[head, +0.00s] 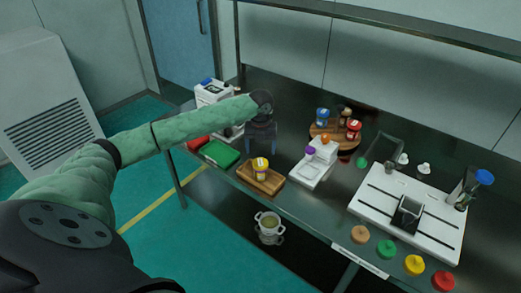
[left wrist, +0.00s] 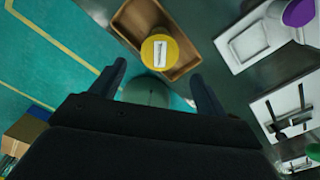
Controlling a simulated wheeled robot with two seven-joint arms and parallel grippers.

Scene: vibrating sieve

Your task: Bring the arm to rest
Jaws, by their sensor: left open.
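My left arm reaches in from the left over the bench. My left gripper (head: 262,142) points down above the back left part of the bench, behind the wooden tray. In the left wrist view its two fingers (left wrist: 160,88) stand apart. I see nothing held between them. A yellow-lidded jar (head: 261,168) stands in the small wooden tray (head: 247,178) at the bench's front edge. The jar also shows in the left wrist view (left wrist: 160,50), beyond the fingertips and apart from them. My right gripper is not in view.
A white machine (head: 213,92) and a green tray (head: 219,154) are near the gripper. A scale (head: 312,172), a round wooden stand with jars (head: 322,130) and a white slotted board (head: 380,207) lie to the right. A pot (head: 268,228) is below the bench. Coloured lids line the front right.

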